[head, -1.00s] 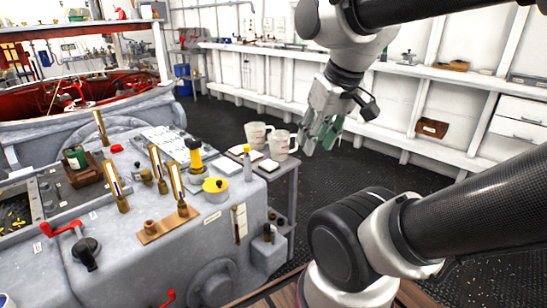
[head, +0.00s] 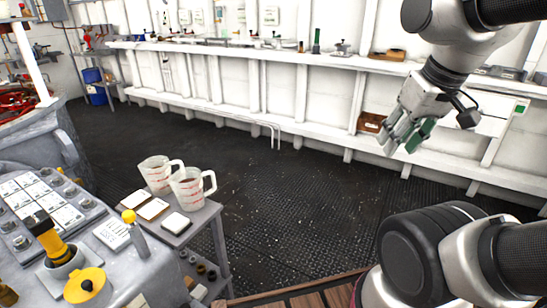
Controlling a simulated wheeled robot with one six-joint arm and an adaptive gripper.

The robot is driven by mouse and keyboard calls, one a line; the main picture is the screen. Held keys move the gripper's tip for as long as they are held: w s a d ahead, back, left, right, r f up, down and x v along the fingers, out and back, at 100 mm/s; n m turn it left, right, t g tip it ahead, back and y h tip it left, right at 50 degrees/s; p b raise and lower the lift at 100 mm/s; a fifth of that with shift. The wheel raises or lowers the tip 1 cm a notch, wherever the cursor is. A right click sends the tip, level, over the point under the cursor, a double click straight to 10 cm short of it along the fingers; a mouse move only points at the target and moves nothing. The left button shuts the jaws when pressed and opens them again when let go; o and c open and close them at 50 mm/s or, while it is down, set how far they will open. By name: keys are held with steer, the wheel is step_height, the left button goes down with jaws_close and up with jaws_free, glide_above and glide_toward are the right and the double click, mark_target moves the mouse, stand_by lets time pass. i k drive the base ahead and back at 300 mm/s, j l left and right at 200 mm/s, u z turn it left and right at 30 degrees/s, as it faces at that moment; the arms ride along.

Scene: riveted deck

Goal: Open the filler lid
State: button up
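A round yellow lid with a dark knob (head: 87,286) sits on top of the grey machine (head: 125,270) at the lower left; it looks shut. It may be the filler lid, but I cannot read a label. My gripper (head: 405,140) hangs at the upper right, over the dark floor and far from the lid. Its fingers are apart with nothing between them.
A yellow-handled fitting (head: 45,238) and a yellow-topped bottle (head: 134,232) stand near the lid. Two measuring jugs (head: 188,188) and small pads are on a grey side table (head: 200,222). Dark floor (head: 290,200) is open between table and wall shelves.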

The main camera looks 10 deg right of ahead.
mark_target(83, 285)
steer(key=i+l+z, duration=0.25)
steer(key=z, duration=0.15)
steer(key=i+l+z, duration=0.15)
steer(key=i+z, duration=0.6)
steer(key=i+l+u, duration=0.1)
steer(key=i, duration=0.3)
steer(key=i+l+u, duration=0.1)
steer(key=i, duration=0.25)
steer(key=i+u, duration=0.2)
steer(key=u, duration=0.2)
steer(key=i+u, duration=0.2)
steer(key=u, duration=0.15)
steer(key=i+l+u, duration=0.15)
steer(key=u, duration=0.25)
steer(key=i+u, duration=0.15)
steer(key=u, duration=0.3)
steer(key=i+u, duration=0.15)
steer(key=u, duration=0.3)
steer(key=i+l+u, duration=0.1)
steer(key=u, duration=0.4)
steer(key=i+l+u, duration=0.1)
steer(key=u, duration=0.35)
steer(key=l+u, duration=0.25)
steer(key=u, duration=0.2)
steer(key=i+l+u, duration=0.35)
steer(key=l+u, duration=0.2)
